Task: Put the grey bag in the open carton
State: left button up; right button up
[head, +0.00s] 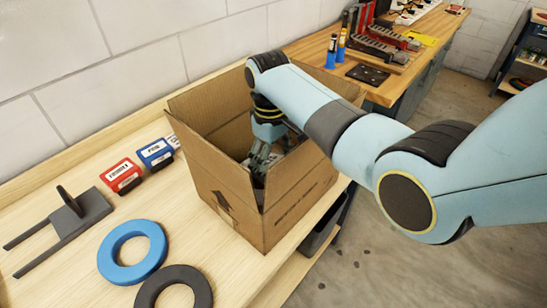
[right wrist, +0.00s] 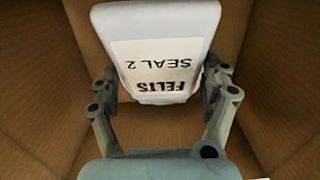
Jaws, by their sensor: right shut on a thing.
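The open carton (head: 215,175) stands on the light wooden bench with its flaps up. My right arm reaches over its right side, and my right gripper (head: 260,168) points down inside it. In the right wrist view the grey bag (right wrist: 150,95), with a white label reading "FELTS SEAL 2", sits between the fingers of my right gripper (right wrist: 160,95), which is shut on it. Brown carton walls (right wrist: 45,100) surround the bag there. Whether the bag touches the carton floor I cannot tell. In the head view the bag is mostly hidden. My left gripper is out of view.
A red box (head: 121,174) and a blue box (head: 155,153) stand left of the carton. A blue ring (head: 132,231), a dark ring (head: 200,283) and a grey forked piece (head: 62,228) lie on the bench (head: 75,275). A second workbench (head: 310,50) stands behind.

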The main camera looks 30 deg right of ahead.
aim_at(272, 163)
jog(key=shift+f, duration=0.25)
jog(key=o, duration=0.9)
jog(key=shift+o, duration=1)
jog(key=shift+r, duration=0.1)
jog(key=shift+r, duration=0.2)
notch_tip(272, 163, up, 12)
jog(key=b, duration=0.1)
jog(key=shift+w+b, duration=0.35)
jog(key=shift+b, duration=0.05)
